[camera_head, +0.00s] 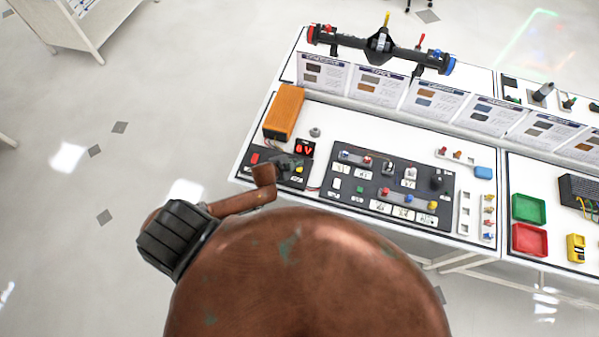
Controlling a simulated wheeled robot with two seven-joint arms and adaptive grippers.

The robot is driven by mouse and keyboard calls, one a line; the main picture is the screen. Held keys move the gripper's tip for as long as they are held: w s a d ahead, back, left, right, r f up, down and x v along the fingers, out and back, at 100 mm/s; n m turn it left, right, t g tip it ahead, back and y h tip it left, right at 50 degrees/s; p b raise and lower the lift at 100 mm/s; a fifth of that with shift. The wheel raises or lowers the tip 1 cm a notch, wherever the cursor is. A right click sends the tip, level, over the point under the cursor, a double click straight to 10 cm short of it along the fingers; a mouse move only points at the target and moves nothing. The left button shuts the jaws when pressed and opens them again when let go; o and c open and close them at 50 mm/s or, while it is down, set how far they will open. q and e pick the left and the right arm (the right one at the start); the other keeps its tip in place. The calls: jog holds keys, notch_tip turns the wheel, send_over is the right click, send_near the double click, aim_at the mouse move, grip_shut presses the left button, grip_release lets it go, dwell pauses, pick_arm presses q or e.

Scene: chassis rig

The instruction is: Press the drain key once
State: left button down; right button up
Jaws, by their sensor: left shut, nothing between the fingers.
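My left gripper (291,163) is dark and small in the view. It is shut and empty, over the small black panel (262,174) at the left end of the bench. This panel carries a red key (254,158) and a yellow key (299,169), with a red-lit display (304,149) at its upper right. The gripper hides part of the panel's middle, and whether it touches a key cannot be told. The labels are too small to read, so I cannot tell which key is the drain key. My right gripper is not in view.
An orange block (284,111) stands behind the small panel. A larger dark panel (345,193) with knobs and white labels lies to the right. Printed cards and a black axle (350,42) stand behind. Green (528,208) and red (529,240) trays lie farther right.

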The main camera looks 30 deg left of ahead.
aim_at(298, 170)
pick_arm(q)
notch_tip(298, 170, down, 4)
jog(key=shift+r+b, duration=0.1)
jog(key=shift+b, duration=1)
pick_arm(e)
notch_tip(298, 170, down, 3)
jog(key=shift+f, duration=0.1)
pick_arm(q)
jog(key=shift+f, duration=0.2)
jog(key=shift+f, duration=0.25)
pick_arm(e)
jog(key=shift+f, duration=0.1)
pick_arm(q)
jog(key=shift+f+b, duration=0.4)
jog(key=shift+f, duration=0.1)
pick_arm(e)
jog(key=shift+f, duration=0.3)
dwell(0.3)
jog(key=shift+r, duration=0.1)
pick_arm(q)
jog(key=shift+r+p, duration=0.9)
jog(key=shift+p, duration=0.1)
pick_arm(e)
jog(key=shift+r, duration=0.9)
